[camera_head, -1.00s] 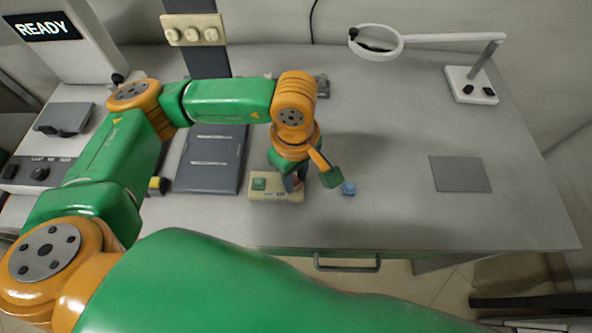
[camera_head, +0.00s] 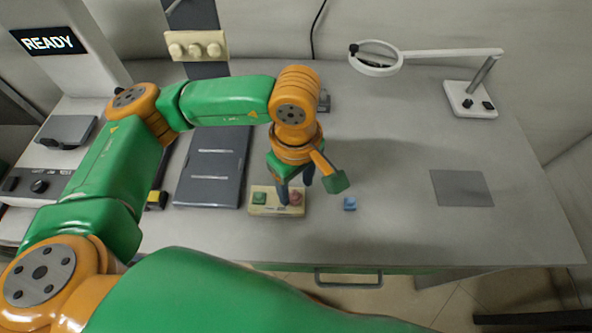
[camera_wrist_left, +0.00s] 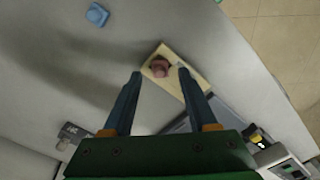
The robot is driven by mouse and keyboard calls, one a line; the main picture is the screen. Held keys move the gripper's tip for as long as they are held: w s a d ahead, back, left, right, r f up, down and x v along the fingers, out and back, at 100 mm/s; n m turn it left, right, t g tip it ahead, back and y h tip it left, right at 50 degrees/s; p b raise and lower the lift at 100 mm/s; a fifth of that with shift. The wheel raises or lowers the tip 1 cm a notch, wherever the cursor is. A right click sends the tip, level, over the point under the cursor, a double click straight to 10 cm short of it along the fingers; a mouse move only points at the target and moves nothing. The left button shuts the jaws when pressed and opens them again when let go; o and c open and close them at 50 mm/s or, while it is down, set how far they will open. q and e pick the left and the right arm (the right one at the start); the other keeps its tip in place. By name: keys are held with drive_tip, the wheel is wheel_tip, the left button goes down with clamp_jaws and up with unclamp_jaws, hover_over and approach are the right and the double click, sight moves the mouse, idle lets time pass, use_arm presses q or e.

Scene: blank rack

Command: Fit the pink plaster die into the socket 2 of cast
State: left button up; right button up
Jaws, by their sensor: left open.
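The cream cast (camera_head: 272,212) lies flat near the front edge of the table, below my left gripper. The pink plaster die (camera_head: 296,197) is at the cast's right end, upright as far as I can tell; its base is too small to judge how deep it sits. In the left wrist view the pink die (camera_wrist_left: 160,67) shows on the cast (camera_wrist_left: 170,83), between the fingertips and apart from them. My left gripper (camera_head: 296,187) is open, just above the die, its fingers pointing down. My right gripper is out of view.
A green die (camera_head: 259,198) is at the cast's left end. A small blue die (camera_head: 350,203) stands on the table to the right. A dark grey rack panel (camera_head: 213,170) lies left of the cast. A grey pad (camera_head: 461,188) and magnifier lamp (camera_head: 470,98) are farther right.

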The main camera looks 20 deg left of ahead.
sight(296, 195)
use_arm(q)
wheel_tip(296, 195, up, 9)
idle(0.4)
